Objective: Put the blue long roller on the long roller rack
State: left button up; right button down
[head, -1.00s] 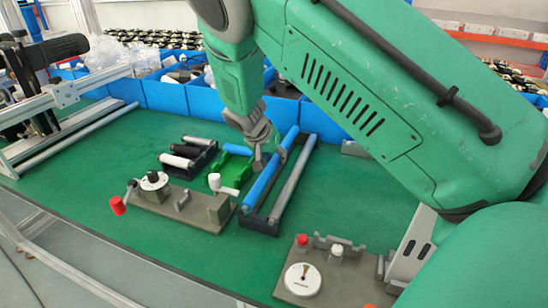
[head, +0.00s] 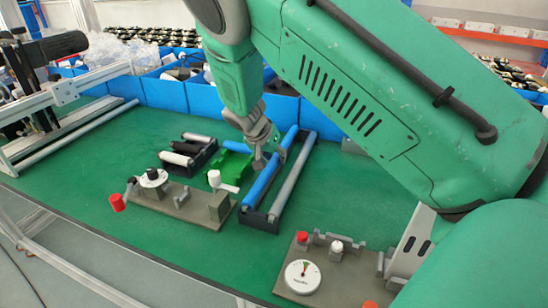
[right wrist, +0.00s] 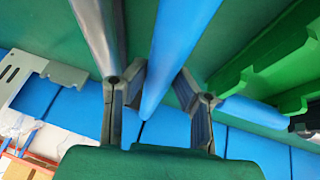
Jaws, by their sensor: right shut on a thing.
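The blue long roller (head: 261,187) lies lengthwise along the left side of the dark long roller rack (head: 259,222). My right gripper (head: 268,150) is shut on the roller near its middle and comes down from above. In the right wrist view the blue long roller (right wrist: 179,45) passes between the two fingers of the right gripper (right wrist: 160,88). A grey long roller (head: 292,178) lies parallel on the rack's right side. I cannot tell whether the blue roller rests in the rack or is just above it. My left gripper is not in view.
A green short rack (head: 233,164) stands close to the left, with a black rack (head: 190,157) beyond it. A grey crank fixture (head: 180,203) stands in front. A gauge block (head: 325,272) is at the front right. Blue bins (head: 165,95) line the back.

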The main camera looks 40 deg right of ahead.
jog(key=shift+f, duration=0.35)
jog(key=shift+f, duration=0.15)
dwell(0.3)
jog(key=c, duration=1.2)
grip_release()
jog(key=v, duration=0.7)
jog(key=shift+a, duration=0.2)
jog(key=shift+d, duration=0.1)
